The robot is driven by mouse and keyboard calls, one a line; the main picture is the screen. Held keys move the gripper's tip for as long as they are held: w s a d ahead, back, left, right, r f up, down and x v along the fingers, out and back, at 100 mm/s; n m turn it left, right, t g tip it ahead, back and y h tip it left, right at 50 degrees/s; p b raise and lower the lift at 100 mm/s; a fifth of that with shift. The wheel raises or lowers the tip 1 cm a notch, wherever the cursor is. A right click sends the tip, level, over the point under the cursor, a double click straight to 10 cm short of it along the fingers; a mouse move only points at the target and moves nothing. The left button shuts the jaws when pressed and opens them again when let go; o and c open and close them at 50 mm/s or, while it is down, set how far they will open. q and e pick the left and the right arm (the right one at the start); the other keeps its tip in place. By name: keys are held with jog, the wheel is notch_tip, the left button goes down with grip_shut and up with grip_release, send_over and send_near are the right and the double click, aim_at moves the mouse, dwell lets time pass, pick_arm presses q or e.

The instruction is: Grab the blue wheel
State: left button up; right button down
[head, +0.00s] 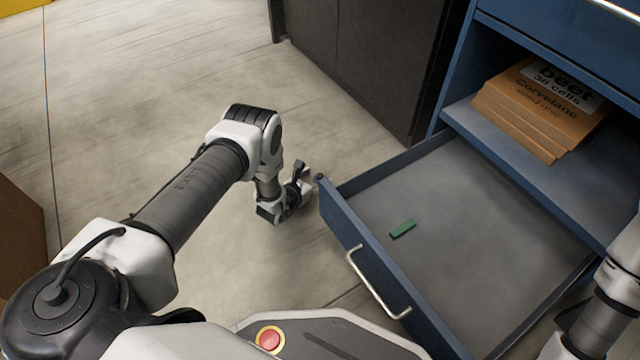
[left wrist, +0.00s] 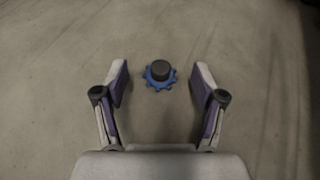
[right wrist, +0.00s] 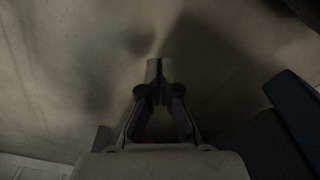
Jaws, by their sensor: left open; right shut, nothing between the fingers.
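The blue wheel (left wrist: 160,74) lies on the floor in the left wrist view. It has a toothed blue rim and a dark round hub on top. My left gripper (left wrist: 160,84) is open, with its fingers to either side of the wheel in the picture; I cannot tell how far above the floor they are. In the head view my left gripper (head: 304,180) points down beside the open drawer's left corner, and the wheel does not show there. My right gripper (right wrist: 158,68) is shut and empty in the right wrist view.
An open blue drawer (head: 345,222) with a metal handle holds a small green block (head: 403,230). Brown boxes (head: 540,105) lie stacked on the cabinet shelf above it. A dark cabinet (head: 365,50) stands behind.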

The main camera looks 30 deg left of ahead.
pick_arm(q)
jog(key=shift+w+d+f, duration=0.1)
jog(key=shift+w+f, duration=0.3)
jog(key=shift+w, duration=0.15)
jog(key=shift+w+r, duration=0.1)
jog(key=shift+r, duration=0.1)
jog(key=c, duration=0.9)
jog(key=shift+r, duration=0.1)
